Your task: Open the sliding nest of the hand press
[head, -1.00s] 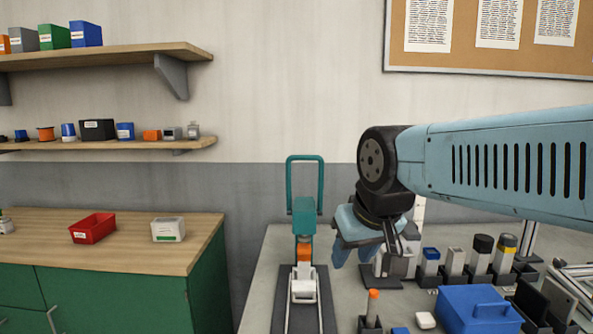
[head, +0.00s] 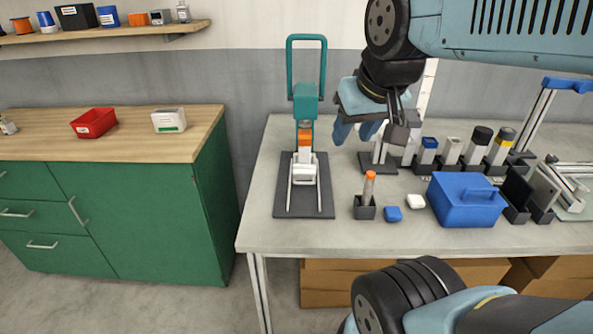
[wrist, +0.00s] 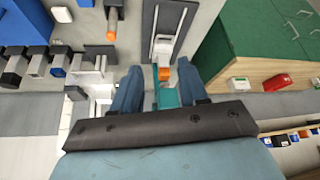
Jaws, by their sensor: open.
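The hand press (head: 306,100) stands on the left part of the grey table, with a teal frame and an upright teal loop handle (head: 306,42). An orange part (head: 305,137) sits below its head. The white sliding nest (head: 304,174) lies between light rails on a dark base plate (head: 283,208). My gripper (head: 357,132) is open and empty, right of the press head and apart from it. In the wrist view, the nest (wrist: 162,46) and the orange part (wrist: 164,73) show beyond and between the open fingers (wrist: 159,70). How far the nest is slid is hard to tell.
A holder with an orange-tipped stick (head: 368,190), a blue cap (head: 393,214), a white block (head: 415,201) and a blue box (head: 466,200) stand right of the press. Several bottles stand behind. A green cabinet (head: 170,210) is at left, across a gap.

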